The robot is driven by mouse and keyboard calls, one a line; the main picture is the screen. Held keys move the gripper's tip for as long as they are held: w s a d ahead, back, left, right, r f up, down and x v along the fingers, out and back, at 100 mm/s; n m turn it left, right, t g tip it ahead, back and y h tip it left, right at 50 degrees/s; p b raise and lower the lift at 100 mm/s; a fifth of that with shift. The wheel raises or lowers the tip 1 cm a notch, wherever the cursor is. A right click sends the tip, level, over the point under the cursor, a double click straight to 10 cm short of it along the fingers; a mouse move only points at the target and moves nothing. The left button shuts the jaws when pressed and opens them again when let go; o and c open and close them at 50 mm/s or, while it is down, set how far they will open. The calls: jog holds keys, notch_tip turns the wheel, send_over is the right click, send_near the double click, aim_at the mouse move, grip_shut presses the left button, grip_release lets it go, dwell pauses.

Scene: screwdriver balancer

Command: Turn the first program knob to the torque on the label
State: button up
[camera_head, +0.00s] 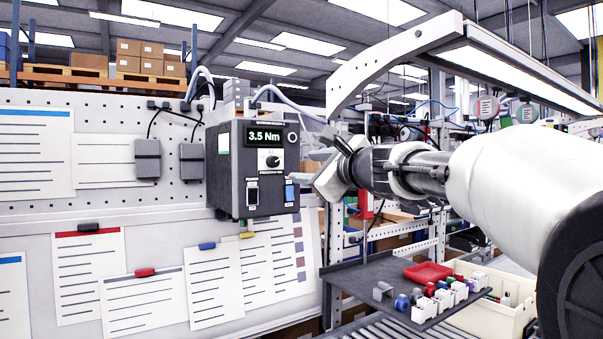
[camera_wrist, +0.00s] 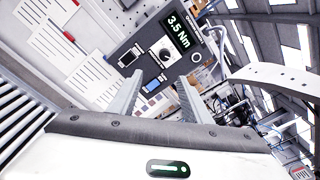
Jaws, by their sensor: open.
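A dark grey controller box (camera_head: 238,180) hangs on the pegboard in the head view. Its display (camera_head: 264,136) reads 3.5 Nm. A round knob (camera_head: 272,161) with a light pointer sits below the display; its exact setting is too small to read. The knob (camera_wrist: 166,55) also shows in the wrist view, just beyond my fingertips. My gripper (camera_wrist: 160,77) is open, its two fingers apart with nothing between them. In the head view my gripper (camera_head: 318,163) is at the right of the box, apart from the knob. I cannot make out a torque value on any label.
A black switch (camera_head: 252,193) and a blue switch (camera_head: 290,193) sit below the knob. Several paper sheets (camera_head: 88,270) are fixed on the board. A curved lamp arm (camera_head: 395,60) passes above my arm. A shelf with a red tray (camera_head: 428,272) and small parts stands below.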

aim_at(275, 163)
jog(key=p+x, duration=0.2)
jog(key=x, duration=0.3)
jog(key=p+x, duration=0.2)
jog(key=x, duration=0.4)
jog(key=r+p+x, duration=0.1)
jog(key=p+x, duration=0.2)
jog(key=x, duration=0.2)
jog(key=shift+w+d+r, duration=0.1)
jog(key=shift+w+d, duration=0.15)
jog(key=shift+w, duration=0.2)
jog(key=shift+w+a+p, duration=0.3)
jog(key=shift+w+p, duration=0.05)
jog(key=shift+w, duration=0.25)
jog(key=c, duration=1)
jog(key=shift+c, duration=0.2)
